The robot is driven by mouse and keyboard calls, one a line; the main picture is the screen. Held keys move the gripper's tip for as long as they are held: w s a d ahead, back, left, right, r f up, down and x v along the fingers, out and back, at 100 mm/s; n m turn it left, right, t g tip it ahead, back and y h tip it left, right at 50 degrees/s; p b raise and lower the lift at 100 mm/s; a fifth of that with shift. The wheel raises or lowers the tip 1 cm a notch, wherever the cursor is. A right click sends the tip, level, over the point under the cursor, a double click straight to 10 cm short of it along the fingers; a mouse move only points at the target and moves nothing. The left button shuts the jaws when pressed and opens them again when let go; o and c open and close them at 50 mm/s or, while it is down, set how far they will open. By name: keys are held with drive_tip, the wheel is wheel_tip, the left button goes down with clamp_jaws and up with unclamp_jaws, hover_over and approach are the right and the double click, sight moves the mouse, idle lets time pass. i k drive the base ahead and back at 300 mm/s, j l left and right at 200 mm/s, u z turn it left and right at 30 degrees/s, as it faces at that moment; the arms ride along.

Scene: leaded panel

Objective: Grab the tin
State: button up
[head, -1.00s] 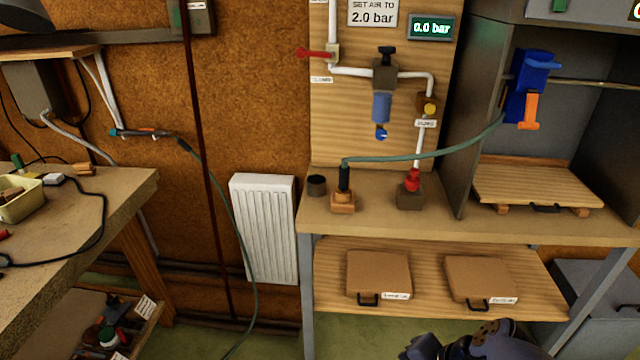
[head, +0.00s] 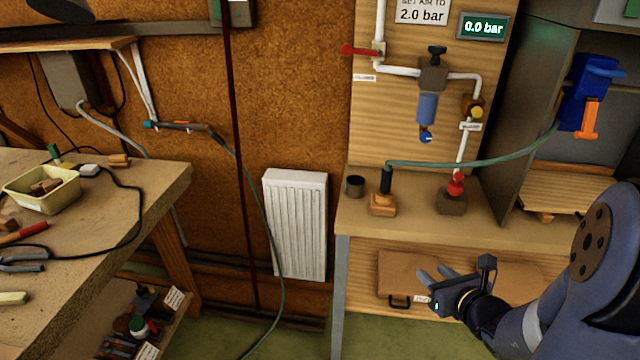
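A small dark round tin (head: 355,186) stands upright near the left end of the wooden bench top (head: 410,225), left of a wooden block (head: 383,205) with a dark hose end in it. My gripper (head: 434,273) is below and to the right of the tin, in front of the lower shelf and apart from the tin. Its two grey fingers point up and left and look spread, with nothing between them. The tin is in full view.
A red-topped fitting (head: 453,195) stands right of the block. A green hose (head: 480,163) arches over the bench. A case (head: 392,270) lies on the shelf behind my gripper. A white radiator (head: 296,225) hangs left of the bench. A cluttered worktable (head: 120,205) is at left.

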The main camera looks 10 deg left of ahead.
sight(355, 186)
drive_tip(key=i+j+u, duration=0.3)
drive_tip(key=j+u, duration=0.15)
drive_tip(key=i+j+u, duration=0.4)
drive_tip(key=i+j+z, duration=0.15)
drive_tip(key=z, duration=0.3)
drive_tip(key=i+j+z, duration=0.25)
drive_tip(key=z, duration=0.15)
drive_tip(key=i+j+z, duration=0.15)
drive_tip(key=j+z, duration=0.15)
drive_tip(key=z, duration=0.15)
drive_tip(key=j+z, duration=0.4)
drive_tip(key=i+j+z, duration=0.1)
drive_tip(key=j+z, duration=0.2)
drive_tip(key=z, duration=0.15)
